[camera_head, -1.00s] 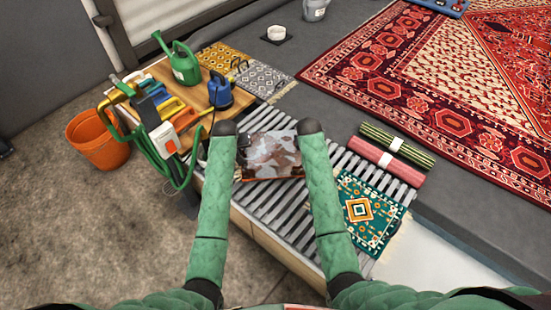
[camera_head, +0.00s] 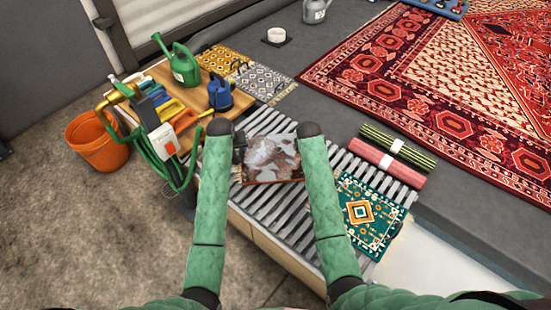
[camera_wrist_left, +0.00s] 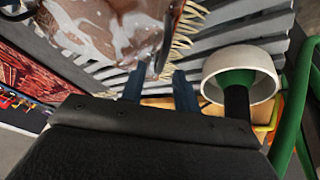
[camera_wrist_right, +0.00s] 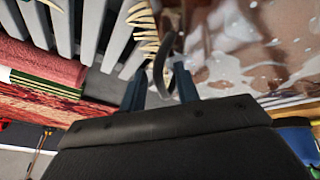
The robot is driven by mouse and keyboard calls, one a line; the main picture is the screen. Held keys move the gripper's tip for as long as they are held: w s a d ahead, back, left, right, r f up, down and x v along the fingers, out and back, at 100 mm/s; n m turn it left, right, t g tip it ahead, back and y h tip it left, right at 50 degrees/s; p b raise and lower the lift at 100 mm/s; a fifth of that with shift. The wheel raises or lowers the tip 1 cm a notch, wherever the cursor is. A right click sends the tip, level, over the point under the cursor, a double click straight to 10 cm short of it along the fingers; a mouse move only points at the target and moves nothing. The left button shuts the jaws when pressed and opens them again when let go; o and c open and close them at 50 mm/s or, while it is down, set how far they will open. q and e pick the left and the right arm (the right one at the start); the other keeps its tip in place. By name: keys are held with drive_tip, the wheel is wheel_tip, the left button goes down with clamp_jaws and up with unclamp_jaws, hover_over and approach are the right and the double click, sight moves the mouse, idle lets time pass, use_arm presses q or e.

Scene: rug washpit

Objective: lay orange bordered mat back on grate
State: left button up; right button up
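The orange bordered mat (camera_head: 272,160) lies on the slatted grate (camera_head: 280,205), between my two grippers. Its top is brown with pale foam-like patches, and a thin orange edge shows. Its pale fringe (camera_wrist_left: 185,25) shows in the left wrist view. My left gripper (camera_wrist_left: 159,85) is at the mat's left end; its fingers stand apart, beside the mat's edge. My right gripper (camera_wrist_right: 159,85) is at the right end, with its fingers apart around a dark curved strap (camera_wrist_right: 163,65). In the head view the arm ends hide the fingertips.
A wooden board with a green watering can (camera_head: 183,66) and tools stands left. An orange bucket (camera_head: 97,142) is on the floor. A large red rug (camera_head: 460,95) lies behind.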

drive_tip(key=shift+r, duration=0.1)
use_arm(q)
drive_tip(key=v, duration=0.7)
use_arm(e)
drive_tip(key=v, duration=1.1)
drive_tip(key=shift+s+r, duration=0.2)
drive_tip(key=shift+r, duration=0.15)
use_arm(q)
drive_tip(key=shift+s+r, duration=0.1)
use_arm(e)
drive_tip(key=shift+a, duration=0.1)
